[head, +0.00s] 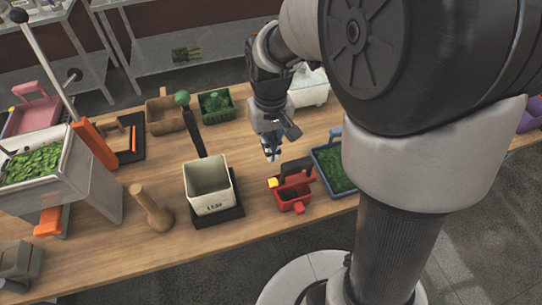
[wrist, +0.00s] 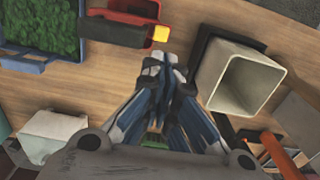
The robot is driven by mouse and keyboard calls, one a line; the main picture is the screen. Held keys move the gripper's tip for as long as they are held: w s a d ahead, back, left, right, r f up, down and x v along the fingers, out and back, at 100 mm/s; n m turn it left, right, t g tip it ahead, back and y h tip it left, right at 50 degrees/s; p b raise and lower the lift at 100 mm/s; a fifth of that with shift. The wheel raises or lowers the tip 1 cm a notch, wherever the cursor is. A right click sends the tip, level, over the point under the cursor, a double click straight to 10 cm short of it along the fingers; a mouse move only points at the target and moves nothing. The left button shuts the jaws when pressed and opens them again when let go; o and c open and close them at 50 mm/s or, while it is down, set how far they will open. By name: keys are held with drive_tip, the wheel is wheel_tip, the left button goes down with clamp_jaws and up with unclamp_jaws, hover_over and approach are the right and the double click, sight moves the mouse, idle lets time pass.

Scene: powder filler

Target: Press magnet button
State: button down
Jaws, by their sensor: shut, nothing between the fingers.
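My gripper (head: 271,155) is shut and empty, pointing down above the wooden table. Its closed fingertips also show in the wrist view (wrist: 158,62). A small red container (head: 294,192) with a dark handle stands just beyond the fingertips, toward the near side of the table. A yellow block or button (head: 272,183) sits on its left corner; it also shows in the wrist view (wrist: 160,34), close past the fingertips. The fingertips look apart from it. No part is labelled as the magnet button, so I cannot tell for certain that the yellow piece is it.
A cream bin (head: 208,186) marked "LEAF" stands on a dark base with a green-knobbed lever (head: 183,99) behind it. A blue tray of green leaves (head: 334,168) is right of the red container. A wooden pestle-like piece (head: 151,208) stands at left. Bare tabletop lies around the gripper.

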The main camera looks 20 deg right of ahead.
drive_tip(key=shift+r, duration=1)
drive_tip(key=s+r+t+b, duration=0.2)
drive_tip(key=s, duration=0.6)
drive_tip(key=s+r+t+b, duration=0.2)
drive_tip(key=s+b, duration=0.1)
drive_tip(key=s, duration=0.6)
drive_tip(key=shift+s+d+r+t, duration=0.15)
drive_tip(key=shift+s+r+t, duration=0.1)
drive_tip(key=shift+r+t, duration=0.1)
